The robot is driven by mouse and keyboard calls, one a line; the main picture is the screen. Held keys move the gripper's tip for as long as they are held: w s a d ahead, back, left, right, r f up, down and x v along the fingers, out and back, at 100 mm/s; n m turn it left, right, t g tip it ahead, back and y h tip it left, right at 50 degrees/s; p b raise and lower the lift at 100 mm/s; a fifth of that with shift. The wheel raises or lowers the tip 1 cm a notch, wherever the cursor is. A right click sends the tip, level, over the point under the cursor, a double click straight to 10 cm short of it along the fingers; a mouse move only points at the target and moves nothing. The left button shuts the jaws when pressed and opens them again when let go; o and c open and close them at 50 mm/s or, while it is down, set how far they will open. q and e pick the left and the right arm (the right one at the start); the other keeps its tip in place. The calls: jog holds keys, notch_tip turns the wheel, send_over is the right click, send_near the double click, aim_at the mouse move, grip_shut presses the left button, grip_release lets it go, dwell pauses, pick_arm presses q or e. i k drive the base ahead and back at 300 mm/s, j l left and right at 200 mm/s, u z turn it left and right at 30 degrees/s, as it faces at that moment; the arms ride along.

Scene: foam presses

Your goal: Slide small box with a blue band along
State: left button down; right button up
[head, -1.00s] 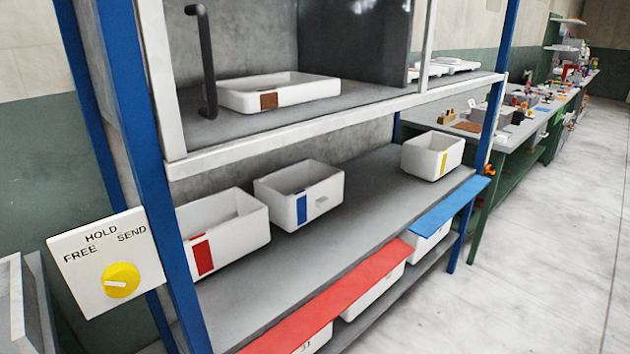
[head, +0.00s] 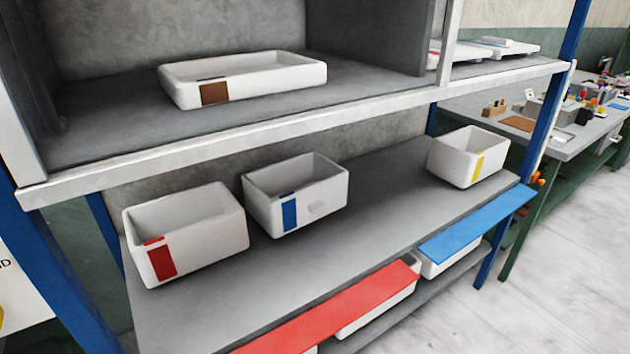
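The small white box with a blue band (head: 323,207) stands upright on the grey middle shelf (head: 385,222). Its blue band is on the front face near the left corner, with a small raised tab to the right of it. It looks empty. A white box with a red band (head: 208,243) stands just to its left, a narrow gap apart. A white box with a yellow band (head: 463,168) stands farther right on the same shelf. Neither of my grippers shows in the head view.
A shallow white tray with a brown label (head: 270,88) sits on the upper shelf. A red strip (head: 335,310) and a blue strip (head: 480,222) line the shelf's front edge, above more white boxes. The shelf is bare between the blue-band and yellow-band boxes.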

aim_at(285, 197)
jog(key=i+l+u, duration=0.1)
jog(key=l, duration=0.25)
jog(key=i+l, duration=0.2)
jog(key=l, duration=0.15)
jog(key=i+l+u, duration=0.15)
jog(key=l, duration=0.2)
